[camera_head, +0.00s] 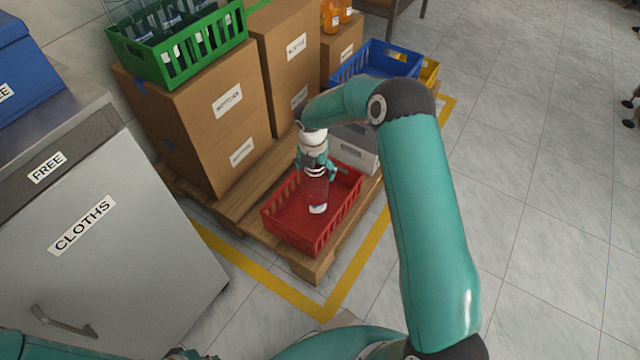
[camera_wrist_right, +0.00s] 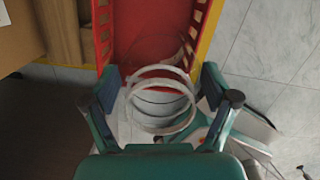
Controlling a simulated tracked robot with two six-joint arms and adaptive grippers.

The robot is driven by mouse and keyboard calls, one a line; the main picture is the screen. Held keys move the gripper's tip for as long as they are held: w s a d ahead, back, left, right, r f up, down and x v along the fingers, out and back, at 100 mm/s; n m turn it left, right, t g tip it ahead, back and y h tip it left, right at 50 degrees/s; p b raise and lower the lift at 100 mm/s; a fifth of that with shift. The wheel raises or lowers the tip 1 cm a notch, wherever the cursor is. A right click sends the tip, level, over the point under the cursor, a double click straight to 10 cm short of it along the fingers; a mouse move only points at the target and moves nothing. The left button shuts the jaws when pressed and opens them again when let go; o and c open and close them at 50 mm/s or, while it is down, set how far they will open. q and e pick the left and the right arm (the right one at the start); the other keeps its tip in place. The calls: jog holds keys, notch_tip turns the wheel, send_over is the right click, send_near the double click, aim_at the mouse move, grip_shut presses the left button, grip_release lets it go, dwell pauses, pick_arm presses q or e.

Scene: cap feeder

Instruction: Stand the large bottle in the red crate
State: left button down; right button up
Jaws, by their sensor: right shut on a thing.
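The large bottle (camera_head: 317,190) is clear with a white base and looks upright in the head view. Its lower end shows against the floor of the red crate (camera_head: 335,222); I cannot tell whether it touches. My right gripper (camera_head: 316,168) comes down from above and is shut around the bottle's upper part. In the right wrist view the bottle (camera_wrist_right: 160,105) shows as clear rings between the two fingers, with the red crate (camera_wrist_right: 122,35) behind it. My left gripper cannot be made out; only teal arm parts show at the lower left edge.
The crate stands on a wooden pallet (camera_head: 312,262) inside yellow floor tape. Cardboard boxes (camera_head: 215,120), one bearing a green crate (camera_head: 205,50) of bottles, stand behind left. A grey crate (camera_head: 358,150) and a blue crate (camera_head: 400,60) lie behind. A grey cabinet (camera_head: 110,240) stands left.

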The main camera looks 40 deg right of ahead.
jog(key=shift+f+b, duration=0.75)
jog(key=shift+f, duration=2.2)
jog(key=shift+f, duration=0.15)
jog(key=o, duration=1.1)
